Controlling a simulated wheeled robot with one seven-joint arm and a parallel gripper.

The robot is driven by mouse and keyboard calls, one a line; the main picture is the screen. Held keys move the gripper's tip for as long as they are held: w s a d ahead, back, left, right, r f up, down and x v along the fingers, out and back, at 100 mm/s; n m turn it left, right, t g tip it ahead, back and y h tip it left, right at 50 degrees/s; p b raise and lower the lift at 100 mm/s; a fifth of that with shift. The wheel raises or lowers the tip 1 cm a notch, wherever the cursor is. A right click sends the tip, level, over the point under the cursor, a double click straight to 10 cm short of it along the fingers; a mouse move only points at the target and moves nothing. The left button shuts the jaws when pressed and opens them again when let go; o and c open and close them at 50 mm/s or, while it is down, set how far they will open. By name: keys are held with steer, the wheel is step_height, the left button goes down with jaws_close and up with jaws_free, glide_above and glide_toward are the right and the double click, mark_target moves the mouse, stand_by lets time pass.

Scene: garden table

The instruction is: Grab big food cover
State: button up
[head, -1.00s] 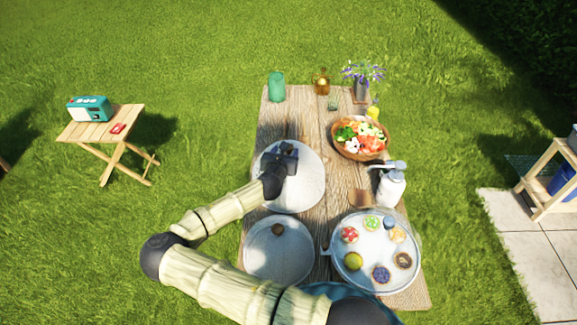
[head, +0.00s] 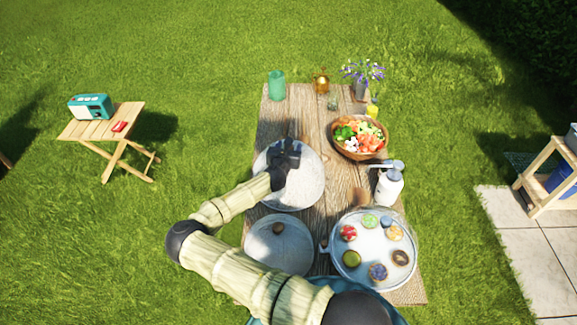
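The larger round pale grey food cover (head: 304,187) lies on the wooden table (head: 337,187), left of its middle. My dark gripper (head: 286,148) is over the upper middle of this cover and hides its centre, where a handle could be. I cannot see whether the fingers are apart or closed on anything. A smaller, similar pale cover (head: 287,258) with a brown knob (head: 278,228) sits nearer to me, partly behind my arm.
A tray of several pastries (head: 356,272) stands at the near right. A white pump bottle (head: 389,188) and a salad bowl (head: 359,152) are right of the larger cover. A green glass (head: 277,86), amber bottle (head: 321,82) and flower vase (head: 361,90) stand at the far end.

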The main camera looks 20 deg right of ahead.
stand_by(0.3)
jaws_close()
steer(key=shift+r, duration=0.1)
step_height(320, 180, up, 10)
steer(key=b, duration=0.2)
steer(key=shift+b, duration=0.3)
stand_by(0.6)
